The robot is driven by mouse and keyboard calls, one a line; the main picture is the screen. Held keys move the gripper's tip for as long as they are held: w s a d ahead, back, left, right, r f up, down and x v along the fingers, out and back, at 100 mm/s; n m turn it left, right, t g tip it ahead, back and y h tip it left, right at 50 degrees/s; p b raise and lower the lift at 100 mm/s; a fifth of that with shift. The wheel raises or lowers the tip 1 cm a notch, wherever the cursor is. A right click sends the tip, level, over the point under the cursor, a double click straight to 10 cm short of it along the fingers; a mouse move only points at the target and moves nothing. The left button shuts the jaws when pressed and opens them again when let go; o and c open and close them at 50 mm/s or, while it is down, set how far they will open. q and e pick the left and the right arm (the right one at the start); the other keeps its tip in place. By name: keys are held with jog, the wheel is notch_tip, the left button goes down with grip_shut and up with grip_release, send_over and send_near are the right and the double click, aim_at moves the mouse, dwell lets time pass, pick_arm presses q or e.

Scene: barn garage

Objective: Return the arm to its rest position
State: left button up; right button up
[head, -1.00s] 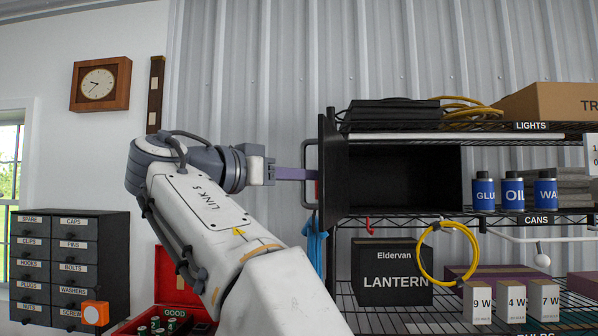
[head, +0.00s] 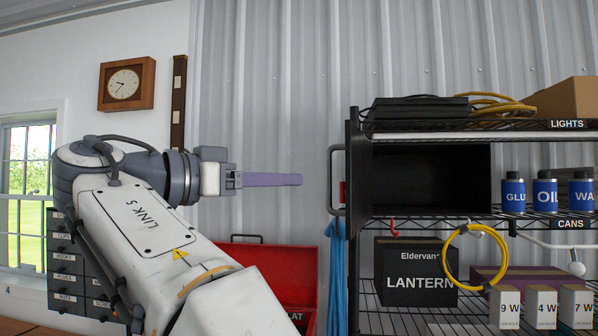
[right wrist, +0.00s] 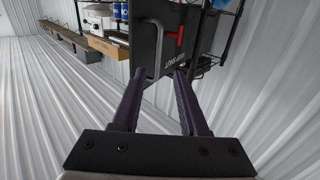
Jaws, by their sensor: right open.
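My right arm reaches in from the lower part of the head view, bends at the upper left and points its right gripper (head: 300,179) to the right. Its purple fingers lie edge-on there. In the right wrist view the right gripper (right wrist: 156,78) shows two fingers spread apart with nothing between them. The fingertips are a short gap left of the grey handle (head: 332,190) on a black swung-open door (head: 354,170). The handle (right wrist: 159,48) also shows beyond the fingertips in the right wrist view. My left gripper is out of view.
A wire shelf (head: 450,213) at right holds an open black box (head: 430,178), blue cans (head: 545,193) and a lantern box (head: 415,272). A red case (head: 285,262) is below the gripper, and a drawer cabinet (head: 68,265) stands behind my arm. Bare wall lies above the gripper.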

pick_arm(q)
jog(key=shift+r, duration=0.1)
pick_arm(e)
jog(key=shift+s+a, duration=0.2)
jog(key=shift+a, duration=0.1)
jog(key=shift+f, duration=0.1)
jog(key=w+f+n+t+y+b, duration=0.1)
jog(key=w+f+n+y+b, duration=0.4)
jog(key=f+n, duration=0.55)
notch_tip(320, 180, down, 20)
jog(key=s+d+n+g+y+b, duration=0.1)
jog(key=s+n+g+y+b, duration=0.15)
jog(key=n+y, duration=0.2)
pick_arm(q)
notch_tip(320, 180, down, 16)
jog(key=b, duration=0.8)
pick_arm(e)
jog(key=s+d+f+n+g+y, duration=0.1)
jog(key=s+d+f+g+y, duration=0.1)
jog(key=s+f, duration=0.6)
jog(key=s+d+f+n+g+y, duration=0.1)
jog(key=s+f+g, duration=0.3)
jog(key=s+f, duration=0.4)
jog(key=s+d+f+n+g+y, duration=0.1)
jog(key=s+d+f+g+y, duration=0.2)
jog(key=s+f, duration=0.6)
notch_tip(320, 180, down, 8)
jog(key=shift+d+r, duration=0.15)
jog(key=shift+r, duration=0.1)
